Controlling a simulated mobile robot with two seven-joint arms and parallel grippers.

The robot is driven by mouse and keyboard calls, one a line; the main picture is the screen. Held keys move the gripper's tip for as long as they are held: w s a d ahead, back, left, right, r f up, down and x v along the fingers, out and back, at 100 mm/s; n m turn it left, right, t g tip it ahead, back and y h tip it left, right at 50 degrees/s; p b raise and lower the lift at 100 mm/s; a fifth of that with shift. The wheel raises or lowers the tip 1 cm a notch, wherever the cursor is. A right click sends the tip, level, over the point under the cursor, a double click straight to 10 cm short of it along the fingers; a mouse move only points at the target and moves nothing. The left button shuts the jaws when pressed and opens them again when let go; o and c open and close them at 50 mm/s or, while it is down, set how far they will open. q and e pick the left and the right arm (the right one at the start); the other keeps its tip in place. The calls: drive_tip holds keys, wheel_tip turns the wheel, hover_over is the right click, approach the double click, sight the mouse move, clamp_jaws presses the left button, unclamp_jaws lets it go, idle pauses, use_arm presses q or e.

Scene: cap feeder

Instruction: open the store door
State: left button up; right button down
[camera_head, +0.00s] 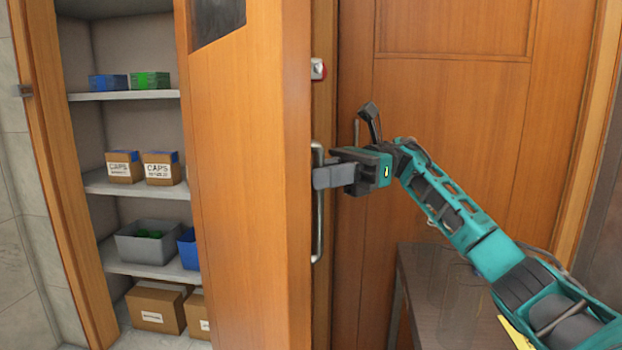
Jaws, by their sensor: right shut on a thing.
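The store door (235,190) is a brown wooden leaf that stands open, turned away from the shelves at its left. A metal bar handle (317,235) runs upright along its right side. My right gripper (322,178) is shut on the handle near its upper part; the fingers partly hide the bar there. My left gripper is not in view.
Behind the opening, shelves (125,96) hold boxes marked CAPS (162,168), a grey bin (150,243) and cartons (157,306). A second wooden door (450,120) stands behind my right arm. A dark table (440,290) is below that arm.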

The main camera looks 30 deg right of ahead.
drive_tip(key=shift+d, duration=0.85)
drive_tip(key=shift+r, duration=0.1)
drive_tip(key=c, duration=1.1)
unclamp_jaws()
drive_tip(key=d, duration=0.7)
drive_tip(key=shift+w+d+p, duration=0.25)
drive_tip(key=shift+p, duration=0.05)
